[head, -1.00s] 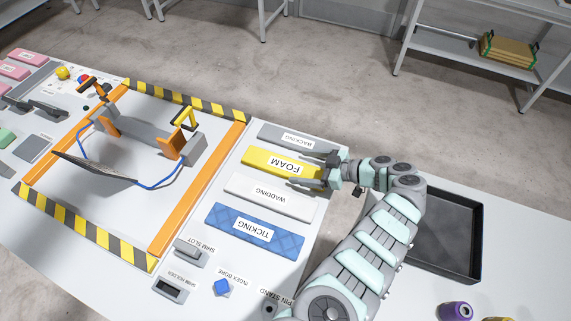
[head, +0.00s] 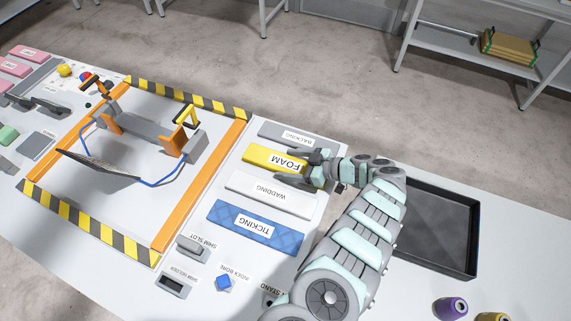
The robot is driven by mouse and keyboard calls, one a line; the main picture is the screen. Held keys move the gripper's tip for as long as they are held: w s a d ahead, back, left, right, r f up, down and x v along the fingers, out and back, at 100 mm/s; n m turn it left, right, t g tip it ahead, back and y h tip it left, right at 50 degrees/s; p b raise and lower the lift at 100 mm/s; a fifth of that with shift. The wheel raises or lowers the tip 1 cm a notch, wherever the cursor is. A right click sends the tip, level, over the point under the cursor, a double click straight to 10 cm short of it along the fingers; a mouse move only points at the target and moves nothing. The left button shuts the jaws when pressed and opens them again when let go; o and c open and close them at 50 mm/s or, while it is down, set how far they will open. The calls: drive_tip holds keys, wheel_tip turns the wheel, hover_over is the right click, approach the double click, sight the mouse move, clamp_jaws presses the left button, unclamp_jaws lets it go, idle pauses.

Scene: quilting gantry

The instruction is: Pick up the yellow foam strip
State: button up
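The yellow foam strip (head: 258,157) lies flat on the white table, with a FOAM label on its top. My gripper (head: 297,168) is at the strip's right end, its two fingers apart, one towards the far side and one towards the near side. The fingers and palm hide the strip's right end. I cannot tell whether either finger touches the strip or how high the gripper is above the table.
A grey backing strip (head: 270,132) lies just behind the foam. A white wadding strip (head: 240,185) and a blue ticking strip (head: 285,238) lie in front. A dark tray (head: 477,235) stands right. An orange-railed frame (head: 200,190) stands left.

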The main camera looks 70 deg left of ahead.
drive_tip(key=c, duration=1)
drive_tip(key=shift+c, duration=0.2)
